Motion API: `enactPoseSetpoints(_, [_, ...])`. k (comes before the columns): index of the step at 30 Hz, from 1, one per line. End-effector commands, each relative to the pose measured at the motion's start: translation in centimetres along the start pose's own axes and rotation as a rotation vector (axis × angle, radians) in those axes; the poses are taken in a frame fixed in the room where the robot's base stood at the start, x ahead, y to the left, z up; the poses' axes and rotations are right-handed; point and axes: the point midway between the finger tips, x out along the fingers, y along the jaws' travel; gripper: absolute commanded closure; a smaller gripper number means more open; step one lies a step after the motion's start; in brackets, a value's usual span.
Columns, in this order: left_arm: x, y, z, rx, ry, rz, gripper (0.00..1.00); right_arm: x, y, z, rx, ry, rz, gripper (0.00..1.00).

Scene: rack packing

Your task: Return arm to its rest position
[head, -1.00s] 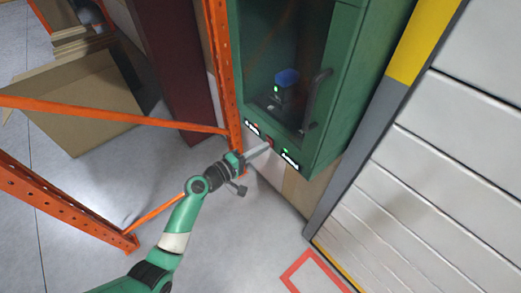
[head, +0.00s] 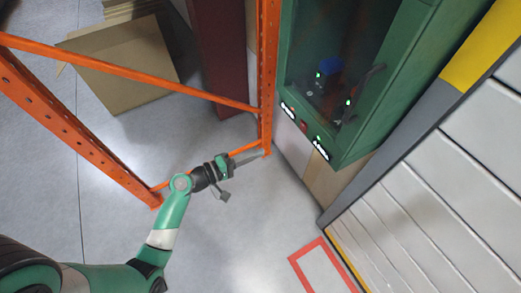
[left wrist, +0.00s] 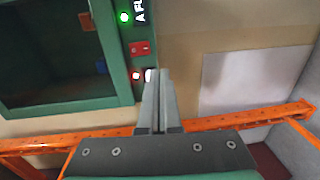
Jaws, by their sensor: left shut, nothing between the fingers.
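My left gripper (head: 262,154) is in the middle of the head view, its arm coming in from the lower left. It is shut and empty, and it stands apart from the green cabinet (head: 369,128). In the left wrist view the shut fingers (left wrist: 159,100) point toward the cabinet's edge, near a red button panel (left wrist: 140,48) with a green light and a red light. Through the cabinet's dark glass door I see a blue item (head: 330,67) and small green lights. My right gripper is not in view.
An orange rack frame (head: 268,60) stands close beside the left gripper, with a beam (head: 130,72) crossing to the left. A cardboard box (head: 120,65) lies behind it. White slatted panels (head: 420,200) are at the right. Grey floor (head: 225,245) is open below the arm.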

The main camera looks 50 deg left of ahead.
Motion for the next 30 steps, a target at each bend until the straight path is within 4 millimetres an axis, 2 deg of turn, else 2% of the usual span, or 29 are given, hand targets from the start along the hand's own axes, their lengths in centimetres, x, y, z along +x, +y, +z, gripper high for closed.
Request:
enactPoseSetpoints(14, [0.1,0.1,0.0,0.003,0.000,0.000,1.00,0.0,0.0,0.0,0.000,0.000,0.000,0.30])
enactPoseSetpoints(17, [0.8,1.9,0.1,0.068,-0.009,0.010,1.00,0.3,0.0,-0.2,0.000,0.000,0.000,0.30])
enactPoseSetpoints(20, [2.9,6.6,0.6,0.251,-0.026,0.038,1.00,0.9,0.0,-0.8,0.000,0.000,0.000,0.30])
enactPoseSetpoints(23, [5.3,14.2,2.1,0.525,-0.025,0.100,1.00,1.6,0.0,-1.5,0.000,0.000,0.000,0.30])
enactPoseSetpoints(24, [6.2,17.7,2.9,0.642,-0.012,0.134,1.00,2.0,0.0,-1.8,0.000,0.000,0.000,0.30])
enactPoseSetpoints(26, [7.0,22.9,4.3,0.803,0.020,0.190,1.00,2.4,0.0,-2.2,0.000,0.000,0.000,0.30])
enactPoseSetpoints(27, [7.2,26.4,5.3,0.901,0.050,0.230,1.00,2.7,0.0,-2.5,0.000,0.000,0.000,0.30])
enactPoseSetpoints(29, [7.2,31.5,6.9,1.034,0.105,0.294,1.00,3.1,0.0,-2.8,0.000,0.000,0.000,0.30])
enactPoseSetpoints(30, [6.9,34.9,8.0,1.115,0.150,0.338,1.00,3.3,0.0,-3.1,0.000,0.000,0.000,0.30])
